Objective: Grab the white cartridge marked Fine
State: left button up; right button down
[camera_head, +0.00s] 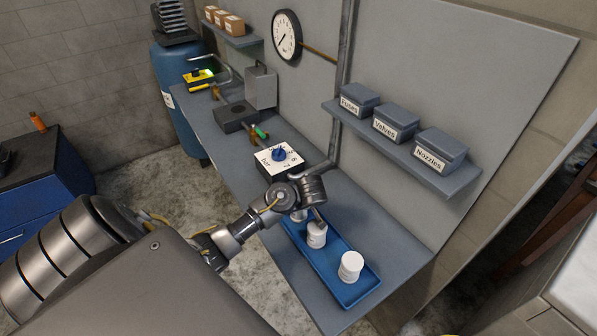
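A blue tray (336,284) on the bench holds white cylindrical cartridges. One white cartridge (351,266) stands at the tray's near right end. A second white cartridge (316,240) stands near the tray's middle. A third white cartridge (298,217) is mostly hidden behind my arm. Marks on the cartridges are too small to read, so I cannot tell which says Fine. My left gripper (317,222) points down at the top of the middle cartridge. Its fingers are small and partly hidden; I cannot tell whether they are open or touching it. My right gripper is not in view.
A white panel with a blue knob (281,155) sits just behind the tray. A grey block (235,116) stands farther back. Bench space right of the tray is clear.

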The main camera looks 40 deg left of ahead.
pick_arm(q)
jog(key=shift+d, duration=0.1)
jog(key=shift+c, duration=0.5)
jog(key=c, duration=1)
jog(key=shift+r, duration=0.2)
